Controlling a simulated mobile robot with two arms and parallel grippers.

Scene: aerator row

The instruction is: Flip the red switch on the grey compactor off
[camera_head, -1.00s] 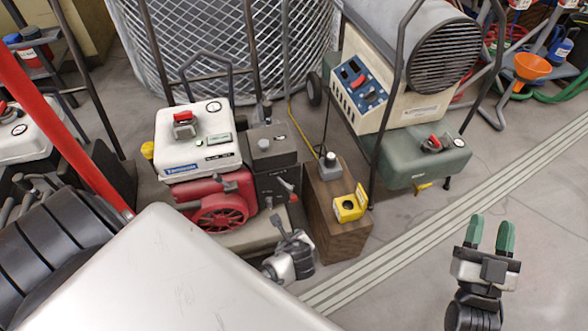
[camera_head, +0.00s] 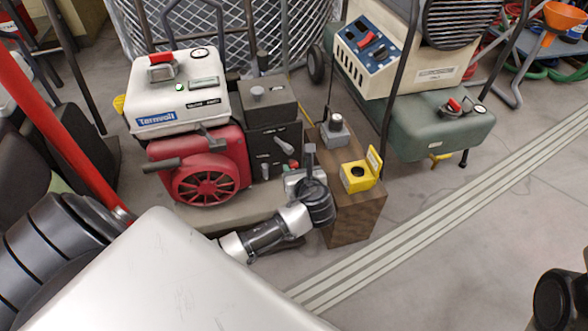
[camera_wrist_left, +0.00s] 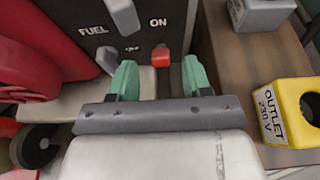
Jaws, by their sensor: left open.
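A red switch (camera_wrist_left: 160,57) sits on a dark panel (camera_wrist_left: 115,18) below the word "ON"; a silver lever and the word "FUEL" are to its left. In the head view this dark grey-black box (camera_head: 262,140) stands right of a red engine, and the small red tip (camera_head: 293,163) shows at its lower right. My left gripper (camera_wrist_left: 160,80) is open, its green fingertips apart, with the switch visible between and beyond them. In the head view the left gripper (camera_head: 306,168) is at the box's lower right, its fingers mostly hidden. I cannot tell whether it touches the switch.
The red engine (camera_head: 205,165) carries a white tank (camera_head: 178,95). A wooden block (camera_head: 350,215) with a yellow outlet box (camera_head: 356,177) stands close right of my left gripper. A green tank (camera_head: 440,125) and heater are behind right. Striped floor at right is clear.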

